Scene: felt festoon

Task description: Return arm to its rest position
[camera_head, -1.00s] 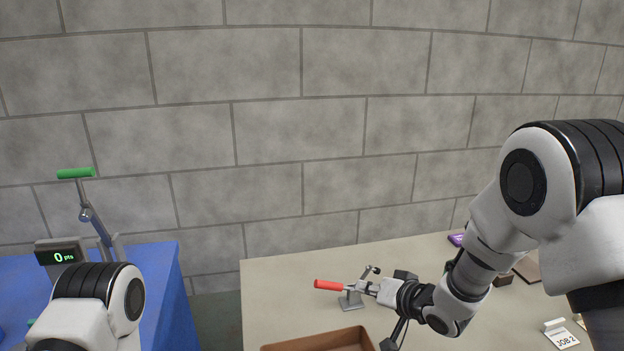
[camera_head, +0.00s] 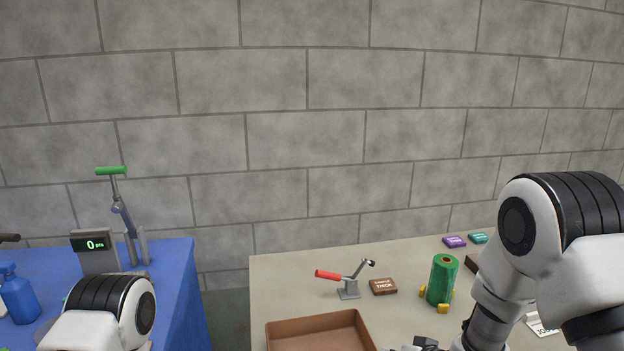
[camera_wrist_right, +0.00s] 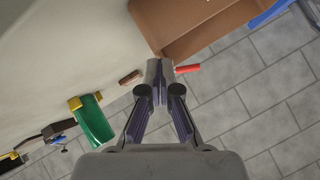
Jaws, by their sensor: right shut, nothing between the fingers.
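My right arm (camera_head: 505,270) comes in at the right of the head view and reaches down to the bottom edge. Its gripper is mostly cut off there. In the right wrist view my right gripper (camera_wrist_right: 160,88) has its fingertips together with nothing held between them. The red-handled lever tool (camera_head: 345,281) stands on the beige table, apart from the arm; its red handle shows beyond the fingertips in the wrist view (camera_wrist_right: 187,69). My left arm (camera_head: 105,308) is at the lower left; its gripper is out of the picture.
On the beige table (camera_head: 290,285) are a brown tray (camera_head: 318,321), a brown block (camera_head: 383,286), a green roll (camera_head: 442,280) with yellow supports, and purple (camera_head: 454,241) and teal (camera_head: 479,237) packs. A blue table (camera_head: 180,280) at left bears a green-handled press (camera_head: 122,205) and points display (camera_head: 94,243).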

